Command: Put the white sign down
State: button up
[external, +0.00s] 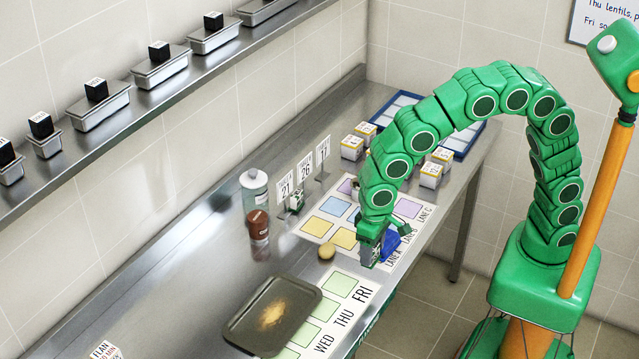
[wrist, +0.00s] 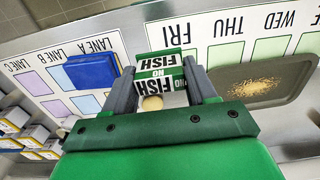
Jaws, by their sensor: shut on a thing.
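My gripper (external: 373,252) is low over the counter, between the lane mat and the weekday strip. The sign sits between both fingers. In the external view the gripper mostly hides it, and I cannot tell whether it touches the counter.
A blue block (external: 390,245) is close beside my gripper on the lane mat (external: 316,226). A round tan item (external: 327,251) lies to its left. A dark tray (external: 236,325) with crumbs partly covers the weekday strip (external: 343,284). Numbered cards (external: 284,189) stand behind.

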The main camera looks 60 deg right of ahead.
jog(key=shift+w+a+f, duration=0.65)
jog(key=shift+w+f, duration=0.1)
jog(key=shift+f, duration=0.3)
jog(key=shift+w+a+f, duration=0.7)
jog(key=shift+w+f, duration=0.05)
jog(key=shift+f, duration=0.3)
jog(key=shift+w+a+f, duration=0.65)
jog(key=shift+w+f, duration=0.1)
jog(key=shift+f, duration=0.65)
jog(key=shift+w+f, duration=0.1)
jog(key=shift+f, duration=1.15)
jog(key=shift+f, duration=0.15)
jog(key=o, duration=1)
jog(key=shift+o, duration=0.2)
notch_tip(320, 180, up, 12)
jog(key=shift+r, duration=0.2)
